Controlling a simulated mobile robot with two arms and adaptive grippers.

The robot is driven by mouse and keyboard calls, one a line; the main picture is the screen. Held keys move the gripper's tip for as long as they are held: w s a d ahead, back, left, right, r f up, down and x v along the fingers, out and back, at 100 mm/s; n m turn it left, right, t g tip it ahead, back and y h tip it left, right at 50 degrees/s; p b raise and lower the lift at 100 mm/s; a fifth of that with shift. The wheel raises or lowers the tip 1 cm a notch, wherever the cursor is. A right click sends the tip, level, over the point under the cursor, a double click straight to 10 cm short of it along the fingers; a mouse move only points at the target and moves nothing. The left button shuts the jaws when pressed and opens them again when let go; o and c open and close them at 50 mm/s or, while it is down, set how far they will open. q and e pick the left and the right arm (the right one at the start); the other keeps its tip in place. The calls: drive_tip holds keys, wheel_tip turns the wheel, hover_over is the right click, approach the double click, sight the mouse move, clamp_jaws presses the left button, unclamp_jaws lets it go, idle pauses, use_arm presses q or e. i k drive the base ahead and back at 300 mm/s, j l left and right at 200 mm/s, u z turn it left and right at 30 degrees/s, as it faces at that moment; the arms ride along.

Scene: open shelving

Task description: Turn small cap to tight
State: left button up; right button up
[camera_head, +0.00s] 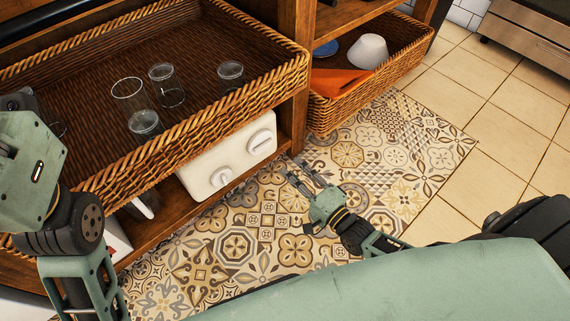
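A white box (200,158) stands on the lower shelf, under the wicker tray. Its front carries two white caps with raised grips. The smaller-looking cap (222,177) is at the left, and the larger-looking cap (261,141) is at the upper right. My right gripper (299,172) is to the right of the box, over the patterned floor. Its fingers point up-left and stand apart, with nothing between them. It is clear of both caps. My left arm is at the left edge, but I cannot make out its gripper.
Several clear glasses (170,90) stand in the wicker tray (215,108) above the box. A second wicker basket (375,85) at the upper right holds an orange cloth (337,82) and a white bowl (368,51). The patterned floor (265,220) before the box is open.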

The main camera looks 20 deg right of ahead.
sight(220, 177)
drive_tip(key=k+l, duration=0.25)
drive_tip(key=k, duration=0.2)
drive_tip(key=k+l, duration=0.2)
drive_tip(key=k, duration=0.3)
drive_tip(key=k+l, duration=0.25)
drive_tip(key=k, duration=0.2)
